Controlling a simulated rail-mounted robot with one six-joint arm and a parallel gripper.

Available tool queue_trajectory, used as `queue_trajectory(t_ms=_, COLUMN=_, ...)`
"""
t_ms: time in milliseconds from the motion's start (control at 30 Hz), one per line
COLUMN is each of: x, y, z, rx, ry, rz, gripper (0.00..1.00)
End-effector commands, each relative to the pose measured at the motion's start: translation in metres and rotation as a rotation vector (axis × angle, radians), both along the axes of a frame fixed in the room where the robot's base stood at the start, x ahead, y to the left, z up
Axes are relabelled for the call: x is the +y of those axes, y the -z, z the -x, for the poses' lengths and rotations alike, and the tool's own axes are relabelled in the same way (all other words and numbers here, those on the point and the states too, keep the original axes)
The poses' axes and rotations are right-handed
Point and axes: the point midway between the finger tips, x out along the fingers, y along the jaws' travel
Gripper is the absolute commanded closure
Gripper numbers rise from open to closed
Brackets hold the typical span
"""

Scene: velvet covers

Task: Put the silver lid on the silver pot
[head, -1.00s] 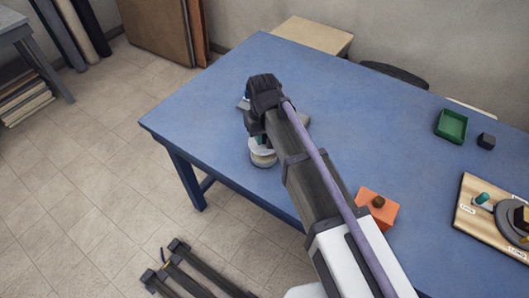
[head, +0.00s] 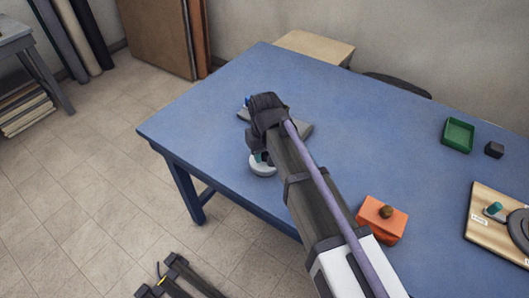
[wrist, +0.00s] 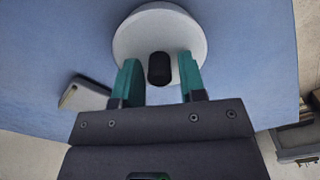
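A pale silver round lid with a black knob (wrist: 160,69) lies below my gripper in the wrist view. In the head view its pale edge (head: 263,169) shows beside my arm, near the table's left front edge. My gripper (wrist: 160,78) is open, with one teal finger on each side of the knob and small gaps visible. I cannot tell whether a pot is under the lid. No separate silver pot can be made out; my arm hides part of the table.
A grey slab (head: 304,131) lies partly behind my arm on the blue table (head: 345,105). An orange block with a brown knob (head: 382,222), a green tray (head: 458,136), a dark cube (head: 494,149) and a wooden board (head: 480,228) are to the right. The table's far middle is clear.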

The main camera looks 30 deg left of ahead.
Motion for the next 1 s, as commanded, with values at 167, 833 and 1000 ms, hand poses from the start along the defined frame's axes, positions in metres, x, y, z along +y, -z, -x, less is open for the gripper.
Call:
queue_trajectory(t_ms=167, x=0.0, y=0.0, z=0.0, rx=0.0, ry=0.0, rz=0.0, gripper=0.52)
queue_trajectory(t_ms=833, x=0.0, y=-0.108, z=0.0, rx=0.0, ry=0.0, rz=0.0, gripper=0.52)
queue_trajectory(t_ms=1000, x=0.0, y=-0.131, z=0.0, rx=0.0, ry=0.0, rz=0.0, gripper=0.52)
